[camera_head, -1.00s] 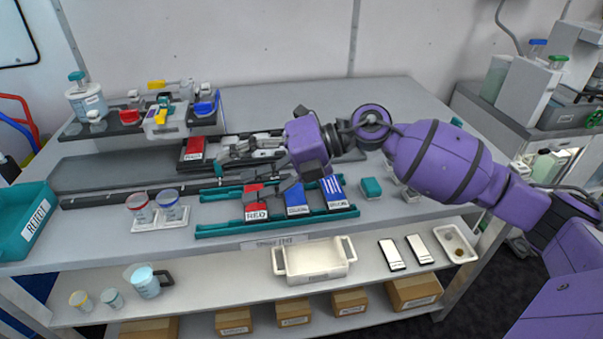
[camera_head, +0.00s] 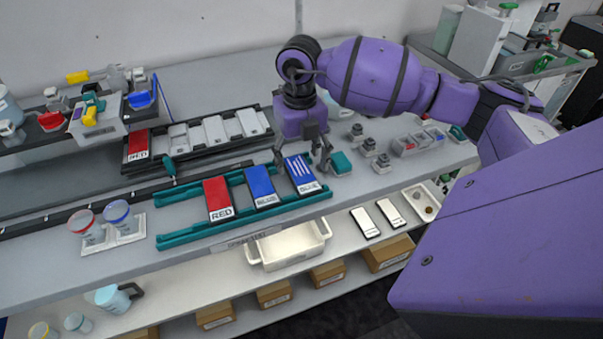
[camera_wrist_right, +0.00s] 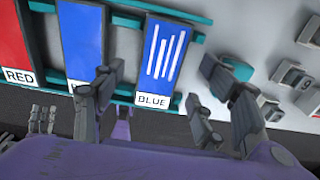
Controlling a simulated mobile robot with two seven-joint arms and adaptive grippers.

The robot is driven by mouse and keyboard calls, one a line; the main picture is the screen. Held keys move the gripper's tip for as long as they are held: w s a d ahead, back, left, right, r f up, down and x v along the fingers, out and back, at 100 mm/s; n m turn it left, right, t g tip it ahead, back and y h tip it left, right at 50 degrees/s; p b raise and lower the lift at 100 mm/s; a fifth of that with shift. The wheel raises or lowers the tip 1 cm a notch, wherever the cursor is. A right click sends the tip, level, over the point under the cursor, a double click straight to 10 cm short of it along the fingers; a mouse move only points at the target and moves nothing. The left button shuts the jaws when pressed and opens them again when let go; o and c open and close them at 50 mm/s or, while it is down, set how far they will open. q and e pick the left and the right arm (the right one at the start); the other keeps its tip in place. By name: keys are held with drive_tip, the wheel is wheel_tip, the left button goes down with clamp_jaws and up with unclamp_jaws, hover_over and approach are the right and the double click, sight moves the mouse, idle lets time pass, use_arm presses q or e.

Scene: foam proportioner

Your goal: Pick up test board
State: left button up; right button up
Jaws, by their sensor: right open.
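A teal rack (camera_head: 172,240) on the bench holds a red board (camera_head: 218,196), a plain blue board (camera_head: 262,184) and a blue board with white stripes (camera_head: 302,174). No label in view reads "test". My right gripper (camera_head: 302,158) is open and points down over the striped board, one finger on each side. In the right wrist view the striped board (camera_wrist_right: 163,58) lies between the open fingers, with its BLUE label toward me. I cannot tell whether the fingers touch it. Small grey finger-like parts (camera_wrist_right: 40,119) show at the lower left there, perhaps my left gripper.
A teal block (camera_head: 341,163) stands close to the right of the striped board. Behind is a black tray (camera_head: 190,155) with a red board and several pale ones. Two cups (camera_head: 118,213) stand left. A white bin (camera_head: 290,246) is on the shelf below.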

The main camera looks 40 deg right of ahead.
drive_tip(key=shift+f, duration=1.25)
drive_tip(key=c, duration=1.2)
drive_tip(key=shift+c, duration=0.2)
drive_tip(key=shift+r, duration=0.1)
drive_tip(key=shift+r, duration=0.5)
wheel_tip(320, 180, up, 2)
drive_tip(key=shift+s+r, duration=0.15)
drive_tip(key=shift+r, duration=0.1)
drive_tip(key=s+a+r, duration=0.2)
drive_tip(key=s+r, duration=0.2)
drive_tip(key=s, duration=0.2)
drive_tip(key=s+a+r, duration=0.3)
drive_tip(key=s+r, duration=0.2)
drive_tip(key=s, duration=0.1)
drive_tip(key=shift+s+a+r, duration=0.15)
drive_tip(key=shift+s+a, duration=0.15)
drive_tip(key=shift+a, duration=0.05)
